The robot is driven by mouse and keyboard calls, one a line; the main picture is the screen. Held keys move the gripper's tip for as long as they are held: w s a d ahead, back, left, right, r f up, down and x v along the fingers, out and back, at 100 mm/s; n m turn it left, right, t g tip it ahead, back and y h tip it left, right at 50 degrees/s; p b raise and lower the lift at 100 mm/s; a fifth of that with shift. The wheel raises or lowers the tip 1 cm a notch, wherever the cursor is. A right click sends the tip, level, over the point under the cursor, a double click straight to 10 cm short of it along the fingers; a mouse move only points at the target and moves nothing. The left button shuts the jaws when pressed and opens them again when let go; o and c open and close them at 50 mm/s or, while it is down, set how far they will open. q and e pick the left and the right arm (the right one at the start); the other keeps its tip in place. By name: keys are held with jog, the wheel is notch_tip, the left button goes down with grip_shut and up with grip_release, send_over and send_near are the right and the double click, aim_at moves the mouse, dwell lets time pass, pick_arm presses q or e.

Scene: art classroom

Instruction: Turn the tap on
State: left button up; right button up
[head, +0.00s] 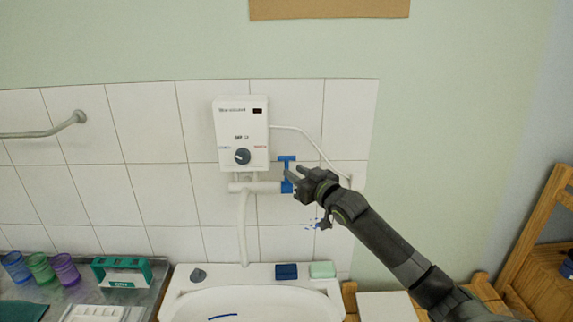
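The tap is a white fitting (256,187) under a white water heater (240,134) on the tiled wall. Its blue T-shaped handle (287,159) stands upright at the right end, crossbar on top. My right gripper (293,173) reaches in from the lower right, with its fingertips at the handle's stem, just below the crossbar. I cannot tell whether they touch it or how far apart the fingers are. The gripper hides part of the tap's right end. A white spout pipe (243,227) hangs down towards the sink (179,290). My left gripper is not in view.
A dark blue block (286,271) and a pale green block (322,269) lie on the sink's back rim. Several coloured cups (39,267) and a green-and-white box (122,271) stand left. A wall rail (48,131) is at upper left, wooden furniture (536,226) at right.

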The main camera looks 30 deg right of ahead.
aim_at(288, 168)
jog(key=shift+w+a+p, duration=0.1)
jog(key=shift+w+p, duration=0.2)
jog(key=shift+w, duration=2.25)
grip_shut()
